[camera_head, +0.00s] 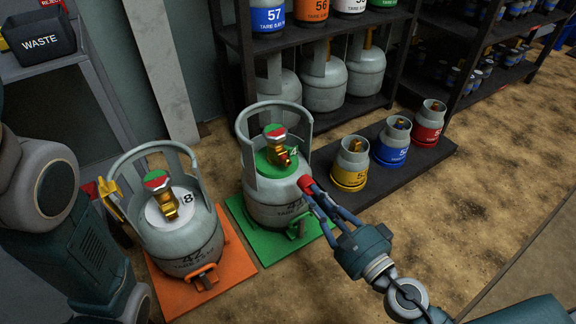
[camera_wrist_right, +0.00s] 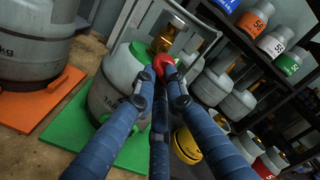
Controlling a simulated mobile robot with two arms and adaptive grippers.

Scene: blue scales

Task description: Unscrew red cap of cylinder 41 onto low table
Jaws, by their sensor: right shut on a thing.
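A grey cylinder (camera_head: 268,210) with a green top and a brass valve (camera_head: 284,156) stands upright on a green scale (camera_head: 244,236). Its number is mostly hidden. My right gripper (camera_head: 308,188) is shut on a small red cap (camera_head: 305,182), just right of and below the valve. In the head view the cap looks apart from the valve outlet. The right wrist view shows the red cap (camera_wrist_right: 163,62) between the blue fingertips, with the cylinder (camera_wrist_right: 113,97) behind. A low dark platform (camera_head: 358,202), possibly the low table, is to the right. My left gripper is not in view.
Cylinder 42 (camera_head: 182,240) stands on an orange scale (camera_head: 172,295) at left. Yellow (camera_head: 350,164), blue (camera_head: 390,143) and red (camera_head: 428,123) small cylinders stand on the platform. A dark shelf (camera_head: 385,88) holds more cylinders behind.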

